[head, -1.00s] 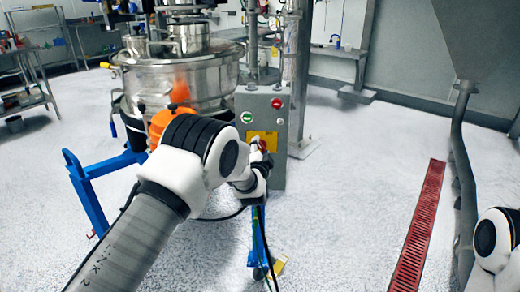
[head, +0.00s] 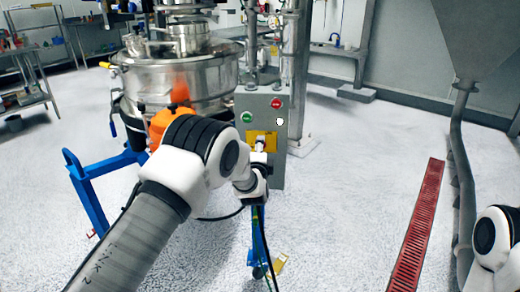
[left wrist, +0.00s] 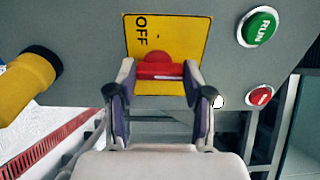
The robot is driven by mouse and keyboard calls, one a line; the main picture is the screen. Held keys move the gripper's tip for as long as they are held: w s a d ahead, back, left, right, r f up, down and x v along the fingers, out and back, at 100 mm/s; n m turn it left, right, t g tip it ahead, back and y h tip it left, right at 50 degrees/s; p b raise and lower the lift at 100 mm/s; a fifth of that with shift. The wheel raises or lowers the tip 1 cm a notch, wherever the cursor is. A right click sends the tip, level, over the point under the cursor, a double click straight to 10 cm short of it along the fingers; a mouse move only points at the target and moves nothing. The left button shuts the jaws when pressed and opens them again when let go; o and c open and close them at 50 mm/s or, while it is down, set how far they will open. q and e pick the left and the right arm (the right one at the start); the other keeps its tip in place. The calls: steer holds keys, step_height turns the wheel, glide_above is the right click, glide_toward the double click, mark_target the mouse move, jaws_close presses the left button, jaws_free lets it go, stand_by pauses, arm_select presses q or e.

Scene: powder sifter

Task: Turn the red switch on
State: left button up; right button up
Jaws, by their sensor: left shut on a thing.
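The red switch (left wrist: 158,68) shows in the left wrist view, mounted on a yellow plate (left wrist: 193,32) with the word OFF at its left. My left gripper (left wrist: 158,88) has a finger on each side of the switch and is shut on it. In the head view my left gripper (head: 260,146) is at the yellow plate (head: 270,137) on the grey control box (head: 275,165), and the switch itself is hidden there. My right gripper is out of view.
A green RUN button (left wrist: 257,27) and a red button (left wrist: 259,95) are beside the plate. A steel sifter (head: 178,80) on a blue frame (head: 92,195) stands left of the box. A red floor grate (head: 417,235) lies at the right.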

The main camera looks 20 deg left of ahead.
arm_select(q)
steer(key=o, duration=1.2)
steer(key=shift+d, duration=0.1)
steer(key=shift+c, duration=0.2)
steer(key=v, duration=1.2)
